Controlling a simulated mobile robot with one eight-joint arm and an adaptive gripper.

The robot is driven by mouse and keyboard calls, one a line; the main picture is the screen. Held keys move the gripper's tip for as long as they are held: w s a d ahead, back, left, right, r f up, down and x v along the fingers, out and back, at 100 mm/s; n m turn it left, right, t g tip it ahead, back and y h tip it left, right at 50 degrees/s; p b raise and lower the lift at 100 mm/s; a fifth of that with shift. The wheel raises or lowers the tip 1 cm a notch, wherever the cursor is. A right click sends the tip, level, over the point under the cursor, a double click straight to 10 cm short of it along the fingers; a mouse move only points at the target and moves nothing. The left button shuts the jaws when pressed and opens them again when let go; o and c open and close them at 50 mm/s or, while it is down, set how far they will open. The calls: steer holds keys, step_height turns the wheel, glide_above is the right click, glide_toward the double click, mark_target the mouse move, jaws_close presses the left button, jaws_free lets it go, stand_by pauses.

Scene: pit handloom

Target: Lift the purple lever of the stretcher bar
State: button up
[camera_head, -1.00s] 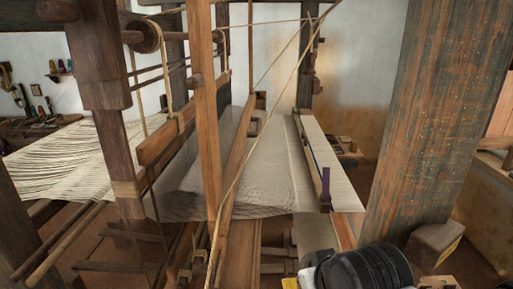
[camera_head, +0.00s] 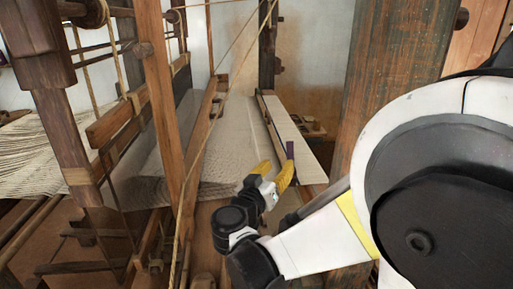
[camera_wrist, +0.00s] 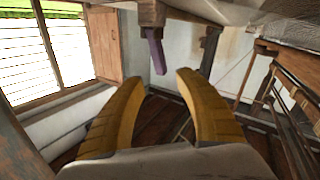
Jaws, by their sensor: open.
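The purple lever (camera_head: 290,149) stands at the near end of the stretcher bar (camera_head: 271,124), which runs along the cloth beside the pale woven strip. In the wrist view the purple lever (camera_wrist: 157,52) hangs from a wooden end block (camera_wrist: 152,13), just beyond the gap between my fingertips. My gripper (camera_head: 275,166) has yellow fingers and is at the near end of the bar, close to the lever. In the wrist view my gripper (camera_wrist: 158,80) is open, with nothing between the fingers. I cannot tell whether a finger touches the lever.
A thick wooden post (camera_head: 394,95) stands right of the bar, close to my arm. Loom uprights (camera_head: 166,100) and slanting cords fill the left side. The cloth (camera_head: 228,140) spreads left of the bar. A window (camera_wrist: 45,50) shows in the wrist view.

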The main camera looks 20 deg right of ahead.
mark_target(289, 150)
steer(key=b+x, duration=0.2)
steer(key=x, duration=0.8)
steer(key=shift+w+d, duration=0.2)
steer(key=shift+d, duration=0.1)
steer(key=shift+r, duration=0.1)
jaws_close()
